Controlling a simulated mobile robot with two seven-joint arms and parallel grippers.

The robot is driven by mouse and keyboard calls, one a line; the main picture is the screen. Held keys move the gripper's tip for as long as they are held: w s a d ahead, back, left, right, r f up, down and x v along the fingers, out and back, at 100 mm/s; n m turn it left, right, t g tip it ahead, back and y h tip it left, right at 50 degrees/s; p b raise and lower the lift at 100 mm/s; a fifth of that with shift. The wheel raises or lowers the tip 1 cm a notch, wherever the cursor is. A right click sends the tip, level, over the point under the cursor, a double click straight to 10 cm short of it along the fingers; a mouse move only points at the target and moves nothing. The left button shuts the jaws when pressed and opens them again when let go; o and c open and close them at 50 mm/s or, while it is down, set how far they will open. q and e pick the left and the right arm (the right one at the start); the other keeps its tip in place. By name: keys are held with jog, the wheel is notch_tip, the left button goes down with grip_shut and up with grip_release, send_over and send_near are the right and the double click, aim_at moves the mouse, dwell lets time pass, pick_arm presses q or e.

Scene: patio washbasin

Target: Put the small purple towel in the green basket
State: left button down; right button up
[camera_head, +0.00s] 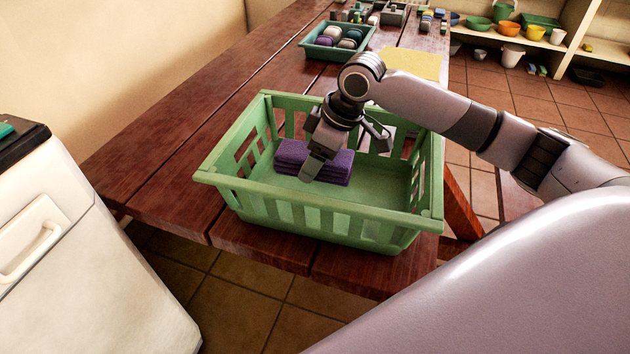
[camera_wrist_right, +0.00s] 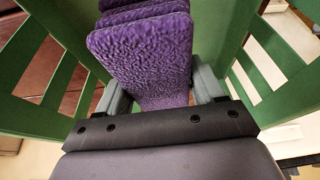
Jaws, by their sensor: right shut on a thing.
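The small purple towel (camera_head: 338,169) is folded in layers and sits inside the green basket (camera_head: 318,205), low between its walls. My right gripper (camera_head: 318,165) reaches down into the basket and is shut on the towel. In the right wrist view the towel (camera_wrist_right: 148,50) lies between the two grey fingers (camera_wrist_right: 160,98), with the green basket walls (camera_wrist_right: 285,60) on both sides. Whether the towel touches the basket floor cannot be told. My left gripper is not in view.
The basket stands near the front end of a dark red wooden table (camera_head: 165,150). Behind it are a smaller green tray (camera_head: 310,50) of rolled items and a yellow cloth (camera_head: 415,64). A white cabinet (camera_head: 70,250) is at left. Shelves (camera_head: 575,40) with bowls stand at back right.

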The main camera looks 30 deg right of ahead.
aim_at(338, 157)
notch_tip(338, 157, down, 6)
jog(key=shift+r+b, duration=0.15)
jog(key=shift+b, duration=0.25)
jog(key=shift+f, duration=0.25)
jog(key=o, duration=1.1)
jog(key=shift+r, duration=0.1)
jog(key=p+v, duration=0.1)
jog(key=v, duration=1.1)
jog(key=shift+d+p, duration=0.1)
jog(key=shift+p, duration=0.2)
